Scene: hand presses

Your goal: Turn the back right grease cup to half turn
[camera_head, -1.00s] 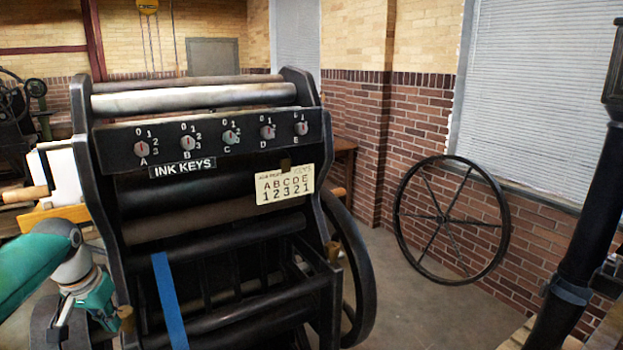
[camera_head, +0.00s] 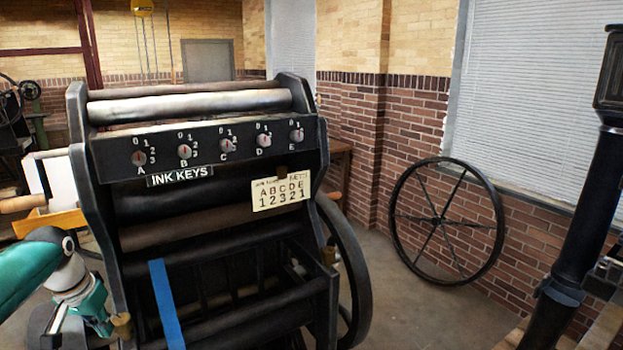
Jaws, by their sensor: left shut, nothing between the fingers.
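A black hand press (camera_head: 225,240) stands in front of me. A small brass-coloured cup (camera_head: 329,252) sits on its right side, beside the large side wheel; it looks like a grease cup. A similar brass cup (camera_head: 121,325) sits low on its left side. I cannot tell which cup positions these are, and no turn marks are readable. My left gripper (camera_head: 50,328) is low at the left edge, partly hidden by its teal and grey wrist. It is shut and empty, left of the lower left cup and far from the right cup. My right gripper is out of view.
The press carries a row of ink key knobs (camera_head: 227,145), a number card (camera_head: 281,191) and a blue strap (camera_head: 166,305). A spoked wheel (camera_head: 446,221) leans at the brick wall. A black post (camera_head: 572,230) stands at the right. Floor between is clear.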

